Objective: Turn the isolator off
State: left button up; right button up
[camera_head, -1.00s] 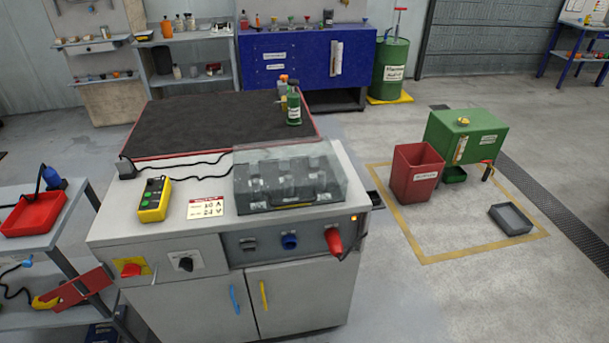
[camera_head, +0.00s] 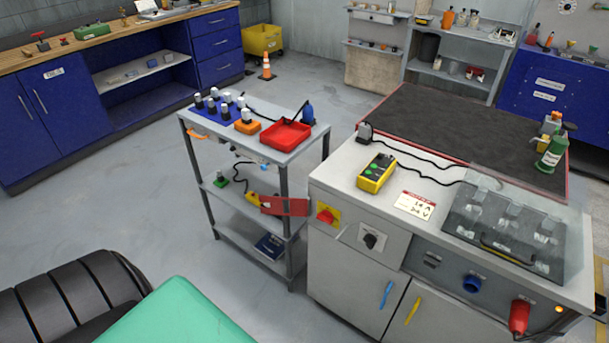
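The isolator is a red rotary handle on a yellow plate (camera_head: 326,215), at the left end of the grey cabinet's (camera_head: 352,278) sloping front panel. Its handle looks roughly level, but its exact setting is too small to read. A black rotary knob (camera_head: 371,240) on a pale plate sits to its right. Neither of my grippers is in view, and nothing touches the isolator.
A grey trolley (camera_head: 310,150) stands left of the cabinet, with a red tray (camera_head: 285,135) on top. A red flat piece (camera_head: 285,205) sticks out near the isolator. An unclear teal surface (camera_head: 178,318) and black ribbed shape (camera_head: 75,305) fill the lower left.

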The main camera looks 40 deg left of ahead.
aim_at(326, 216)
jog(key=u, duration=1)
